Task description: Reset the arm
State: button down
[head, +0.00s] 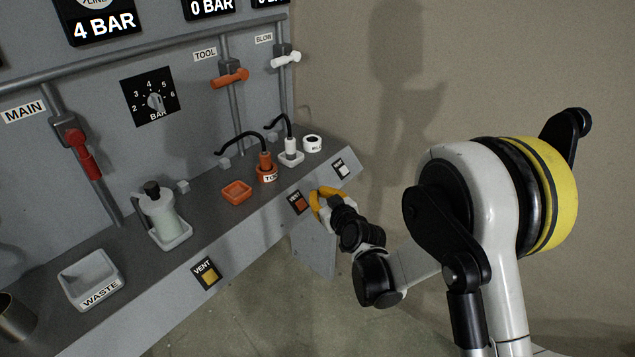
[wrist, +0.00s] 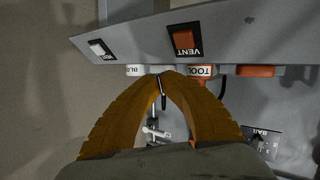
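My gripper (head: 322,203) is in front of the bench's sloped front panel, between the orange vent button (head: 299,203) and the white vent button (head: 341,168) in the head view. In the wrist view its two orange-yellow fingers (wrist: 163,75) curve together and meet at the tips, with nothing held between them. My arm reaches in from the right, bent at the elbow. The gripper appears apart from the panel, though the exact gap cannot be told.
The bench holds a waste tray (head: 91,281), a lidded jug (head: 165,222), an orange dish (head: 236,192) and the orange tool connector (head: 266,166) on its stand. A white connector (head: 291,148) stands behind. Valve levers are on the wall panel. Floor right of the bench is clear.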

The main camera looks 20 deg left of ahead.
jog(key=s+d+r+m+g+h, duration=0.1)
jog(key=s+d+r+m+h, duration=0.15)
jog(key=d+r, duration=0.55)
jog(key=s+d+r+m+h, duration=0.15)
jog(key=s+d+r, duration=0.3)
jog(key=d, duration=0.65)
jog(key=s+d+m+g+h, duration=0.3)
jog(key=s+d+m+h, duration=0.2)
jog(key=s+d, duration=1.5)
jog(key=s, duration=0.4)
jog(key=shift+d+m, duration=0.15)
jog(key=shift+m, duration=0.25)
jog(key=shift+f, duration=0.1)
